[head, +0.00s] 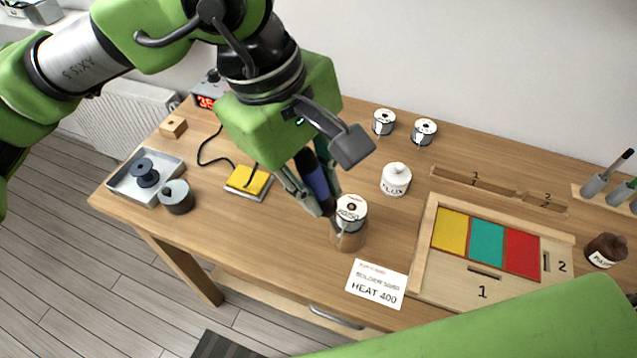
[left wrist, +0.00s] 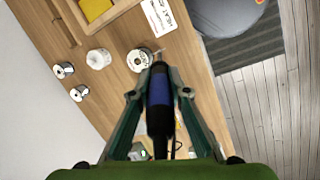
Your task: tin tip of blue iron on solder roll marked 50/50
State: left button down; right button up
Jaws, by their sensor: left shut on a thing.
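My left gripper (head: 322,200) is shut on the blue iron (head: 315,178), which points down with its tip at the near side of a solder roll (head: 352,208). The iron shows between the fingers in the left wrist view (left wrist: 160,95), its tip beside the roll (left wrist: 139,60). I cannot tell whether tip and roll touch. The roll sits on a round brown stand (head: 350,241); its label is too small to read surely. Two other solder rolls, one left (head: 384,122) and one right (head: 424,132), stand at the back. My right gripper is out of view.
A white flux jar (head: 396,180) stands behind and right of the roll. A card reading HEAT 400 (head: 377,284) lies in front. A wooden tray (head: 480,288) with coloured panels is to the right. A yellow sponge (head: 248,181) and a metal tray (head: 128,190) are left.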

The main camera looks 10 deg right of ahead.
aim_at(318, 163)
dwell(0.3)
pick_arm(q)
jog(key=shift+d+p+v, duration=0.25)
jog(key=shift+p+v, duration=0.2)
jog(key=shift+v, duration=0.5)
jog(key=shift+d+p+v, duration=0.2)
jog(key=shift+p+v, duration=0.2)
jog(key=shift+v, duration=0.6)
jog(key=shift+d+p+v, duration=0.25)
jog(key=shift+p+v, duration=0.2)
jog(key=shift+v, duration=0.5)
jog(key=shift+r, duration=0.2)
jog(key=shift+s+d, duration=0.1)
